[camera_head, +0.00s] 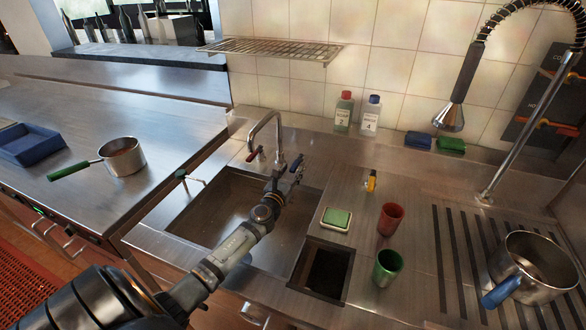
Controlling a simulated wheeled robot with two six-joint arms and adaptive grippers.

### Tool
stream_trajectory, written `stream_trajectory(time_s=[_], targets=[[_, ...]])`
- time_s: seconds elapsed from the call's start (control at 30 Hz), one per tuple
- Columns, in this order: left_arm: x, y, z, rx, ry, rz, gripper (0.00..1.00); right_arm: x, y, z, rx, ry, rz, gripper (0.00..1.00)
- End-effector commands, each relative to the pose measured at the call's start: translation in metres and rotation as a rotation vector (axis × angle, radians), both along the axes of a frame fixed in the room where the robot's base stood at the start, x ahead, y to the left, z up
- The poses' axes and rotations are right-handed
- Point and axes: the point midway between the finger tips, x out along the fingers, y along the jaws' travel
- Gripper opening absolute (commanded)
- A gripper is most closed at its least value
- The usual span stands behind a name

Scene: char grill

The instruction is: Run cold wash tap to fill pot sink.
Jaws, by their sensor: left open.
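The large pot sink (212,208) is a steel basin left of centre, partly covered by my left arm. A curved steel tap (270,118) stands behind it, with a reddish handle (254,156) on its left. A dark bluish handle (298,160) shows at its right, close to my left gripper. My left gripper (288,176) is open above the sink's back right part. I cannot tell whether its fingers touch the handle. No running water is visible from the spout. My right gripper is out of view.
A small dark basin (325,268), green sponge (337,218), red cup (390,219) and green cup (387,266) are right of my arm. A green-handled pan (122,157) sits on the left counter.

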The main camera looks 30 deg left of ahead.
Motion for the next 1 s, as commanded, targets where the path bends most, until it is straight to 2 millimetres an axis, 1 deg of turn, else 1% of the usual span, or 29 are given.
stream_trajectory(time_s=[0.03, 0.1, 0.2, 0.47, 0.77, 0.8, 1.0], targets=[[0.007, 0.002, 0.0, -0.001, -0.002, 0.002, 0.43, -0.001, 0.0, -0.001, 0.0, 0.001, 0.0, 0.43], [0.014, 0.003, 0.0, -0.002, -0.001, 0.001, 0.43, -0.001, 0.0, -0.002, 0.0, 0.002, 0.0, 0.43], [0.02, 0.005, -0.001, -0.001, 0.0, 0.001, 0.43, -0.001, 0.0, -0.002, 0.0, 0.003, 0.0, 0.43], [0.021, 0.005, -0.001, 0.0, 0.0, 0.0, 0.43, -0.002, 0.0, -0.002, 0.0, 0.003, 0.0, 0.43], [0.021, 0.005, -0.001, 0.0, 0.0, 0.0, 0.03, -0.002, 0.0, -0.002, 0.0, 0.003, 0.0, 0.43], [0.021, 0.005, -0.001, 0.0, 0.0, 0.0, 0.0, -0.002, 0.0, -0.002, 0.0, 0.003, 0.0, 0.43], [0.021, 0.005, -0.001, 0.0, 0.001, 0.0, 0.0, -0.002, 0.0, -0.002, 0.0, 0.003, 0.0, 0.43]])
